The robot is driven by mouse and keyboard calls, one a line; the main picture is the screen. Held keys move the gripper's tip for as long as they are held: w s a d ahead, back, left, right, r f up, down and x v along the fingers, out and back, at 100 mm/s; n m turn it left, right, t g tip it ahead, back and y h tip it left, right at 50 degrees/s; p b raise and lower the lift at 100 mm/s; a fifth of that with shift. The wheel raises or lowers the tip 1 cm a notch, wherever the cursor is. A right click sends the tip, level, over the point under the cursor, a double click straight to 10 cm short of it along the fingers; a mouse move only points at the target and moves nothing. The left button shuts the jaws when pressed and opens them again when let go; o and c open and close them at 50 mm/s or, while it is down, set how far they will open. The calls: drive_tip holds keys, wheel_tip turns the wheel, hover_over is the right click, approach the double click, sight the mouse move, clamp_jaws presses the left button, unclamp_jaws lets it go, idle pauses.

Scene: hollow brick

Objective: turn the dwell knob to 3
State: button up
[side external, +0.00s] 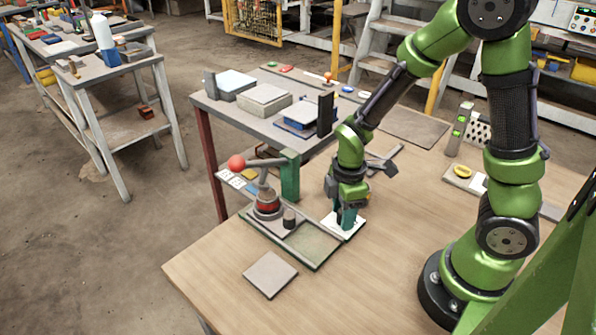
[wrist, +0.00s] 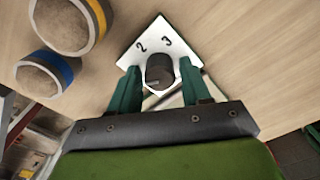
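The dwell knob (wrist: 159,71) is a dark round knob on a white plate (wrist: 139,55) printed with 2 and 3 at its far side in the wrist view. A small pale mark shows near the knob's lower left edge. The plate's other markings are hidden.
A blue-banded round piece (wrist: 45,75) and a yellow-banded one (wrist: 68,24) stand left in the wrist view. A red-ball lever device (side external: 266,203) and a green-grey tray (side external: 311,243) sit left of my gripper.

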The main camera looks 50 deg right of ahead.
drive_tip(key=c, duration=0.8)
drive_tip(key=shift+o, duration=0.2)
drive_tip(key=shift+m, duration=0.4)
drive_tip(key=m, duration=0.9)
drive_tip(key=shift+w+d, duration=0.1)
drive_tip(key=m, duration=0.7)
drive_tip(key=shift+m, duration=0.4)
drive_tip(key=m, duration=0.6)
drive_tip(key=shift+d, duration=0.1)
drive_tip(key=shift+m, duration=0.3)
